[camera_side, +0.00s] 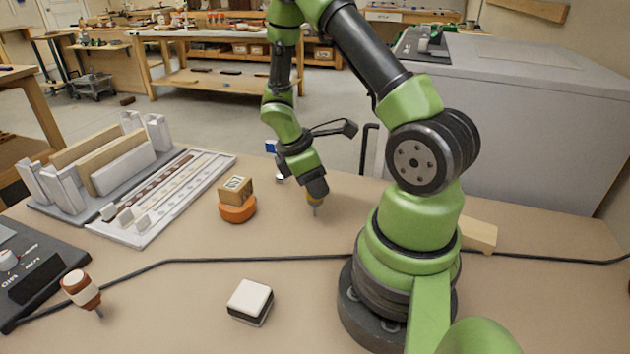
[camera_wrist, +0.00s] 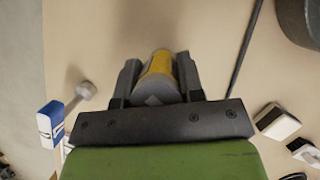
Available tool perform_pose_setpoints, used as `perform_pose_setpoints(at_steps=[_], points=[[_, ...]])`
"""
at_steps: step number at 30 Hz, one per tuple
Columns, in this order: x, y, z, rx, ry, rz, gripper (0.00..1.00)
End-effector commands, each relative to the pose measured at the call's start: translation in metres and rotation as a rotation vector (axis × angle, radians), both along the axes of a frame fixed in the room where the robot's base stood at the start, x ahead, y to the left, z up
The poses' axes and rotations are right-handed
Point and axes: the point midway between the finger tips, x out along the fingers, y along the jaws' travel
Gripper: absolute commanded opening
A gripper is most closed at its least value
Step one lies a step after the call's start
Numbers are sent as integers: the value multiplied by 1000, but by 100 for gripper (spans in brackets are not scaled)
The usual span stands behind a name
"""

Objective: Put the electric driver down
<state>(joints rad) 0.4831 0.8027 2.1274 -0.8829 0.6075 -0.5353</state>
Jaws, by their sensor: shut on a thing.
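My gripper (camera_side: 316,187) is shut on the electric driver (camera_side: 316,201), low over the bench to the left of my base. The driver points downward with its thin grey tip close to the bench top; I cannot tell whether the tip touches. In the wrist view my gripper (camera_wrist: 158,85) has its two dark fingers on either side of the driver's yellow and grey body (camera_wrist: 158,68). The driver's far end is hidden there, and most of its body is hidden by my gripper in the side view.
An orange round piece with a brown box (camera_side: 237,200) stands left of my gripper. A white block (camera_side: 250,301) and an orange-and-white handled tool (camera_side: 82,291) are in front. A grey rack (camera_side: 110,170) is at left. A black cable (camera_side: 200,260) crosses the bench. Bench around the driver is clear.

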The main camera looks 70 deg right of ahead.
Motion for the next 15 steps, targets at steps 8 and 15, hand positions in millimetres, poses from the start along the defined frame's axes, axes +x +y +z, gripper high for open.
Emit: perform_pose_setpoints(at_steps=[8,15], points=[[0,0,-3,0,0,0,42],[0,0,-2,0,0,0,61]])
